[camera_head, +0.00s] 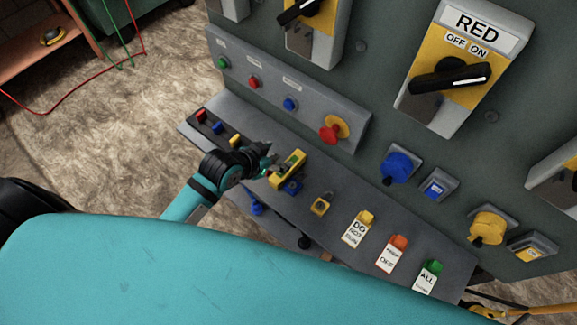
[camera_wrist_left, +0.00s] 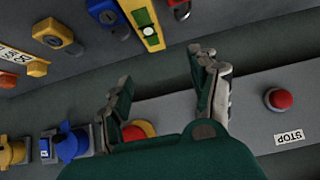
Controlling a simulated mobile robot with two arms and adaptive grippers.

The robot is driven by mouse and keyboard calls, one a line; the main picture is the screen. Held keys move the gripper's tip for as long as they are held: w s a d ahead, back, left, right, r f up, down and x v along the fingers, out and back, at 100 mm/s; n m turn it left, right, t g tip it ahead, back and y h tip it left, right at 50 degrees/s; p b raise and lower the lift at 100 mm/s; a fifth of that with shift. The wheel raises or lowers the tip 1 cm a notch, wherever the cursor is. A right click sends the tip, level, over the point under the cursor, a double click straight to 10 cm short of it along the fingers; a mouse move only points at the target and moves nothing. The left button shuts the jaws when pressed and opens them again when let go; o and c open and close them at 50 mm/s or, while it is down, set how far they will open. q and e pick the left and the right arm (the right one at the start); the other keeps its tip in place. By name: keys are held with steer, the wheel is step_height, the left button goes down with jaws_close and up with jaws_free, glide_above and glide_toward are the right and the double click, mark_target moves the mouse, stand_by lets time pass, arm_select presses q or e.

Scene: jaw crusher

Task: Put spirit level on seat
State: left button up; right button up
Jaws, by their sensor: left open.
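The spirit level (camera_head: 289,168) is a short yellow bar with a green vial, on the sloping grey shelf of the control panel. In the left wrist view the spirit level (camera_wrist_left: 143,22) shows at the top, beyond the fingers and partly cut off by the frame. My left gripper (camera_head: 268,160) is just left of the level in the head view. In the left wrist view the gripper (camera_wrist_left: 160,75) is open, with nothing between its fingers. I cannot identify the seat in either view. My right gripper is out of view.
The grey shelf (camera_head: 320,222) also holds a blue padlock (camera_head: 291,187), a yellow padlock (camera_head: 320,206) and several coloured tags. The upright panel above has knobs and buttons, including a red mushroom button (camera_head: 332,131). Carpet (camera_head: 125,110) lies open at left.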

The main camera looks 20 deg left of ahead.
mark_target(296, 157)
arm_select(q)
steer(key=x, duration=0.4)
steer(key=shift+w+d, duration=0.1)
steer(key=shift+w, duration=0.05)
steer(key=x, duration=0.2)
steer(key=shift+w+d+f, duration=0.2)
steer(key=shift+f, duration=0.05)
steer(key=shift+x, duration=0.8)
steer(key=f, duration=0.1)
steer(key=w+f, duration=0.1)
steer(key=d+f+p, duration=0.1)
steer(key=shift+w+f, duration=0.35)
steer(key=shift+w, duration=0.05)
steer(key=shift+w+d+f, duration=0.1)
steer(key=shift+w+f, duration=0.15)
steer(key=shift+f, duration=0.05)
steer(key=c, duration=0.7)
jaws_close()
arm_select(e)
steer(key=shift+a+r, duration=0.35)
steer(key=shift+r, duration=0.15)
